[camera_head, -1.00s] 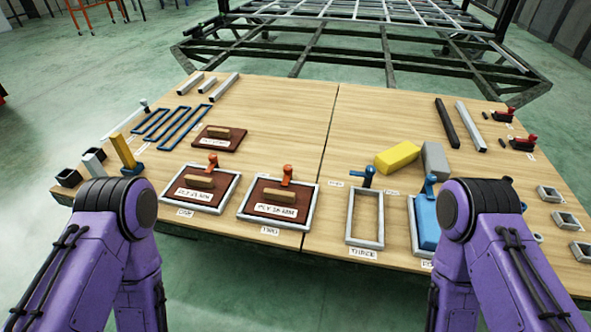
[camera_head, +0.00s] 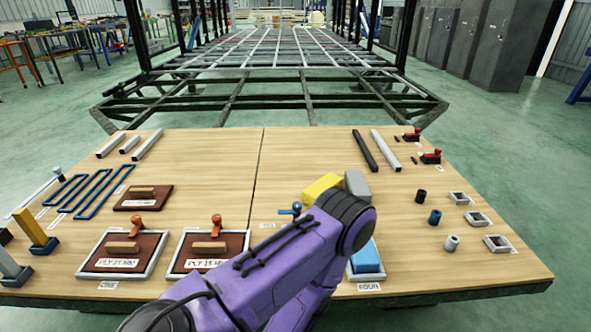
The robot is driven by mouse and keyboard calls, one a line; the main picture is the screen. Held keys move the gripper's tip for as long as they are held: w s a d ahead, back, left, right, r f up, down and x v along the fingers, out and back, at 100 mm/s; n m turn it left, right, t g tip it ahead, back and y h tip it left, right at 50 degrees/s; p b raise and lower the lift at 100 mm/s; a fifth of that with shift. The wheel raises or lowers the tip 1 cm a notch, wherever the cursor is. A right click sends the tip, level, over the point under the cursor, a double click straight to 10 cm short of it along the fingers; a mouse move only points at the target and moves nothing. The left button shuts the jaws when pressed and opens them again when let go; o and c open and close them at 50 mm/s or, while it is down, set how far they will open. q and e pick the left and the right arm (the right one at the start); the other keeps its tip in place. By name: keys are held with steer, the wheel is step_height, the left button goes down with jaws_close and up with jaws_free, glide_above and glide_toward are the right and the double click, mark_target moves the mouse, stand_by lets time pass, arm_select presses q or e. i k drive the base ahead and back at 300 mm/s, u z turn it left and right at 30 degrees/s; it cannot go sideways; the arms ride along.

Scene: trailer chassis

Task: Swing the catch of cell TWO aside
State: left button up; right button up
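Cell TWO is a grey frame (camera_head: 174,263) at the near middle left. It holds a dark red plate (camera_head: 232,241) with a wooden handle block (camera_head: 209,248) and a "PLY" label. Its orange catch (camera_head: 216,222) stands at the far rim, its knob up and its short arm pointing towards the plate. A purple arm of mine crosses the near middle, just right of cell TWO, and covers the frame's near right corner. Neither gripper shows, so whether they are open or shut is hidden.
Cell ONE (camera_head: 92,272) with a similar orange catch (camera_head: 137,225) lies to the left. My arm hides most of cell THREE; its blue catch (camera_head: 289,210) shows. A blue block (camera_head: 367,259) sits in cell FOUR. Yellow (camera_head: 321,187) and grey (camera_head: 357,184) blocks lie behind. The table's back middle is clear.

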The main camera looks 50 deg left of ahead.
mark_target(216, 219)
steer(key=z, duration=0.45)
steer(key=k, duration=1.2)
steer(key=u, duration=1.6)
steer(key=i, duration=0.4)
steer(key=u, duration=0.05)
